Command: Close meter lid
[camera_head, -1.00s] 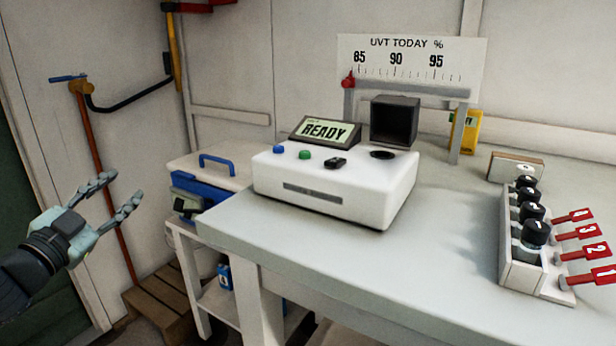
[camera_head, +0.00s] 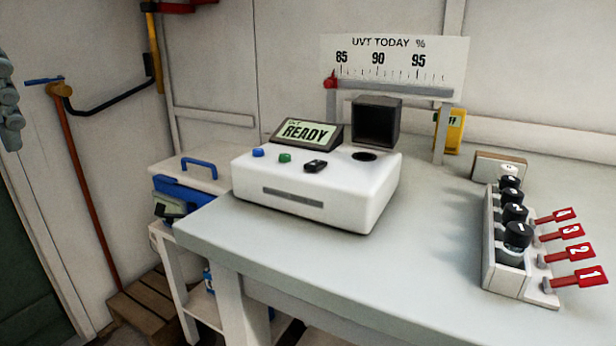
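The white meter (camera_head: 315,190) stands on the bench, with a screen (camera_head: 306,132) reading READY. Its black box-shaped lid (camera_head: 376,121) is tipped up at the back right, hollow side facing out. The round dark well (camera_head: 365,156) in front of the lid is uncovered. A grey, jointed part of my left gripper (camera_head: 9,105) shows at the left edge, cut off by the frame and far from the meter. Whether it is open or shut cannot be seen. My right gripper is not in view.
A rack (camera_head: 508,240) with several black-capped vials and red numbered tags stands at the right. A UVT scale board (camera_head: 395,65) is behind the meter. A blue-handled case (camera_head: 190,175) sits at the left. The bench front (camera_head: 400,260) is clear.

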